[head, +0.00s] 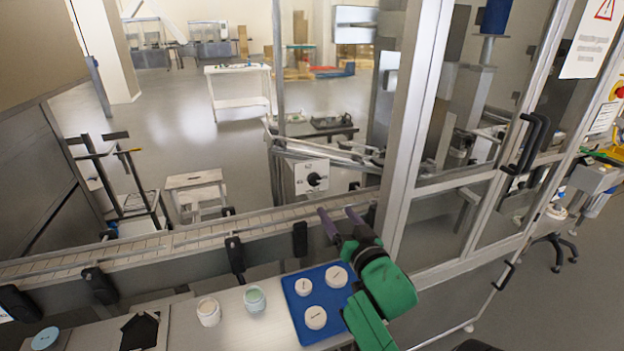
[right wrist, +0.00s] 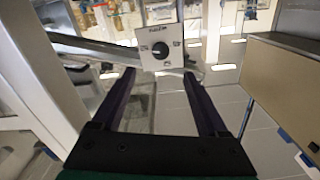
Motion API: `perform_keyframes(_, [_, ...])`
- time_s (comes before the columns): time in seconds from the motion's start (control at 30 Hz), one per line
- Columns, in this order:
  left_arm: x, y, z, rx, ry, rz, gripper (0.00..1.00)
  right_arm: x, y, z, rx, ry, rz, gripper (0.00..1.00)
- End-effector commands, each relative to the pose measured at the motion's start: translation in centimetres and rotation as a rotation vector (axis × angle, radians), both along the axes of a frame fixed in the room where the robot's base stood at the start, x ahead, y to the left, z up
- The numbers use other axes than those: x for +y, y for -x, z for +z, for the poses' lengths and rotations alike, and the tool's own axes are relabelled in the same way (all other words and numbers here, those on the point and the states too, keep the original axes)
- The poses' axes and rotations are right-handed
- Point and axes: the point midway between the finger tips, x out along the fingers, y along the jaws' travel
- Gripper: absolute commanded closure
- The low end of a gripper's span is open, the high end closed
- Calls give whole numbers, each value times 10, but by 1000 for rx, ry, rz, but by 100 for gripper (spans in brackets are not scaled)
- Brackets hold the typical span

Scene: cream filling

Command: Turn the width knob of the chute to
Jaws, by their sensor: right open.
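The width knob (head: 315,180) is a black round knob on a white panel (head: 303,172) beyond the conveyor. The knob (right wrist: 160,50) and its white panel (right wrist: 147,57) also show in the right wrist view, ahead of the fingers and roughly between them. The lettering on the panel is too small to read. My right gripper (head: 337,212) is open and empty, with its two dark fingers pointing toward the panel over the conveyor. In the right wrist view the open fingers (right wrist: 158,76) are apart from the knob. My left gripper is not in view.
The conveyor (head: 190,238) with its metal rails runs across the middle. A blue tray (head: 292,306) with three white round lids, and two small jars (head: 208,311), stand on the near counter. A glazed metal-framed machine (head: 408,130) rises to the right of my right arm.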

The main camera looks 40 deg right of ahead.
Motion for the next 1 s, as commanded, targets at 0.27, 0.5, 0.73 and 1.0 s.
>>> perform_keyframes(0.27, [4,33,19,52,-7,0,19,-22,-63,5,2,2,0,24])
perform_keyframes(0.5, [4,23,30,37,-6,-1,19,-40,-116,2,4,2,1,24])
perform_keyframes(0.73, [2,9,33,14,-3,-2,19,-45,-131,-1,5,2,1,24])
perform_keyframes(1.0, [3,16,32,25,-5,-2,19,-45,-131,-2,6,1,1,66])
